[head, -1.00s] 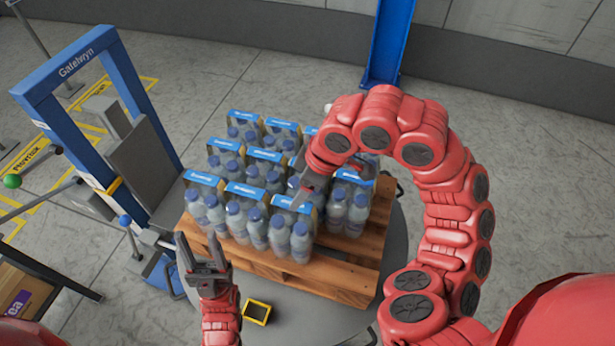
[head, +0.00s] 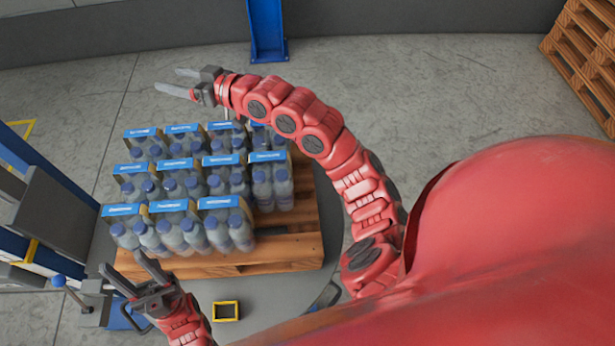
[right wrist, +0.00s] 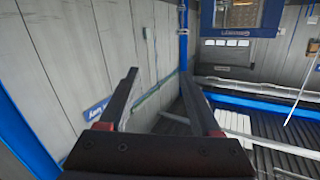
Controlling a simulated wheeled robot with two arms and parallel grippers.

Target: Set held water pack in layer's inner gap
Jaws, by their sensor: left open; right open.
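Water packs with blue-labelled tops stand in rows on a wooden pallet (head: 285,250). The front row shows three packs, with a front right pack (head: 228,228) at its right end. A middle-row right pack (head: 273,182) stands behind and to its right, with bare pallet in front. My right gripper (head: 168,79) is open and empty, raised beyond the back row; the right wrist view shows nothing between its fingers (right wrist: 165,95). My left gripper (head: 124,262) is open and empty near the pallet's front left. Neither gripper holds a pack. Part of the back row's right end is hidden by my right arm.
A blue and grey machine frame (head: 55,215) stands left of the pallet. A small yellow-rimmed box (head: 226,311) sits in front. A blue post (head: 267,30) rises behind, and stacked pallets (head: 585,60) stand far right. Floor behind the packs is clear.

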